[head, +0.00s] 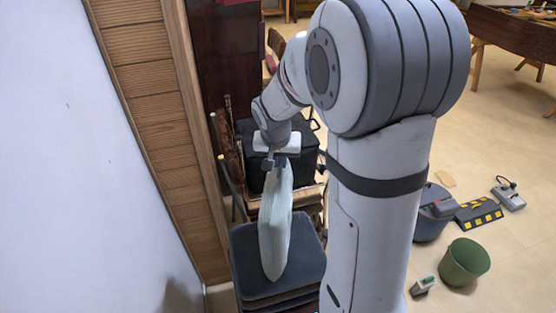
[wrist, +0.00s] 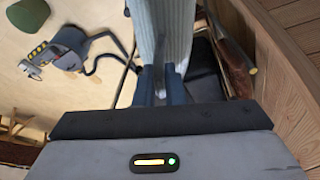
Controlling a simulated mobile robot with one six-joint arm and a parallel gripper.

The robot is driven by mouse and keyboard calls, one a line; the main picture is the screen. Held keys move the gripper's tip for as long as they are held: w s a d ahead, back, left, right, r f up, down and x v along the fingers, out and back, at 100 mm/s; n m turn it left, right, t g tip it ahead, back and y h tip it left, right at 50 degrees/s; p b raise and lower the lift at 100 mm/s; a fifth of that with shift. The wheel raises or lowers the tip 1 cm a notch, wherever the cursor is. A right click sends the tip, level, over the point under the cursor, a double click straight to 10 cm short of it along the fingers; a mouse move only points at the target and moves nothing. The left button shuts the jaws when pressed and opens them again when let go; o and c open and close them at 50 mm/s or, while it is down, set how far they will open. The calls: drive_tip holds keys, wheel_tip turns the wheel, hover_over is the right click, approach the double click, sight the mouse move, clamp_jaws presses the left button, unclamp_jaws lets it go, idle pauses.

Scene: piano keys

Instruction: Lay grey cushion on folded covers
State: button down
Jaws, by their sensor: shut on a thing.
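My gripper (head: 279,161) is shut on the top edge of a pale grey cushion (head: 275,222), which hangs upright and edge-on below it. In the wrist view, my gripper's fingers (wrist: 162,88) pinch the ribbed pale cushion (wrist: 165,28). The cushion hangs in front of and over a dark grey padded surface (head: 249,262) on top of a stack. I cannot tell whether its lower end touches that surface. Folded covers are not clearly identifiable; flat brown layers (head: 312,200) show behind the cushion, partly hidden by it and by my arm.
A white wall (head: 70,180) and wood panelling (head: 155,110) stand close on the left. A black case (head: 305,160) is behind the cushion.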

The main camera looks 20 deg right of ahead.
drive_tip(key=c, duration=2)
unclamp_jaws()
drive_tip(key=shift+f, duration=0.1)
drive_tip(key=o, duration=0.5)
drive_tip(key=b+v, duration=0.1)
drive_tip(key=v, duration=1.1)
drive_tip(key=s+f+n, duration=0.1)
drive_tip(key=s, duration=0.5)
drive_tip(key=s+f+n+y, duration=0.1)
drive_tip(key=s+n, duration=0.1)
drive_tip(key=s, duration=0.4)
drive_tip(key=s+f+n, duration=0.1)
drive_tip(key=s, duration=0.6)
drive_tip(key=shift+a+f+n+y, duration=0.1)
drive_tip(key=shift+a+n+y, duration=0.2)
drive_tip(key=shift+a+y, duration=0.1)
drive_tip(key=shift+o, duration=0.5)
